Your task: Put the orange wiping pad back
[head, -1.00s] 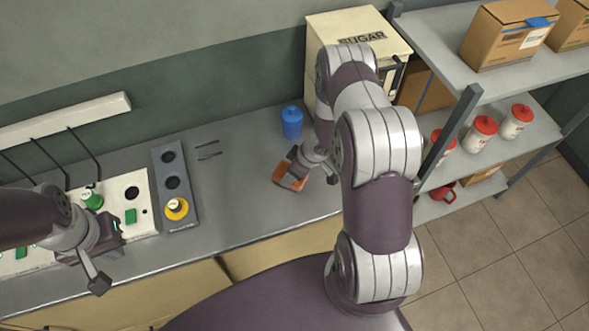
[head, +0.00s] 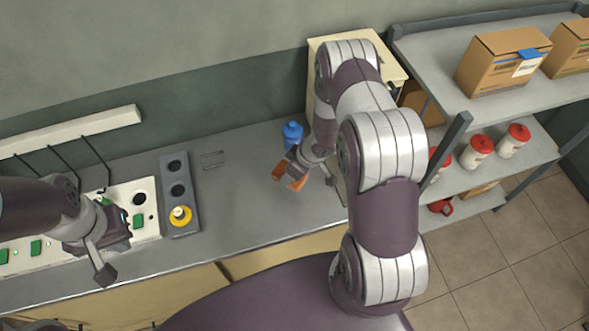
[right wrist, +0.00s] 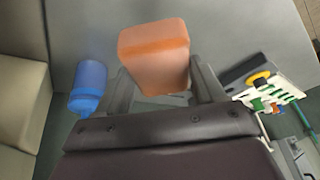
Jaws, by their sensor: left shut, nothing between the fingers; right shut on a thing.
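The orange wiping pad (head: 288,179) is over the grey counter, in front of the blue bottle. In the right wrist view the orange block (right wrist: 155,52) sits between the two fingers of my right gripper (right wrist: 160,90), which is shut on it. In the head view my right gripper (head: 300,172) partly covers the pad. I cannot tell whether the pad touches the counter. My left gripper (head: 104,272) is shut and empty, in front of the white control panel at the left.
The blue bottle (head: 292,134) stands close behind the pad; it also shows in the right wrist view (right wrist: 88,86). A grey block with a yellow part (head: 180,216) and the white panel (head: 150,205) lie left. Shelves (head: 440,70) stand right.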

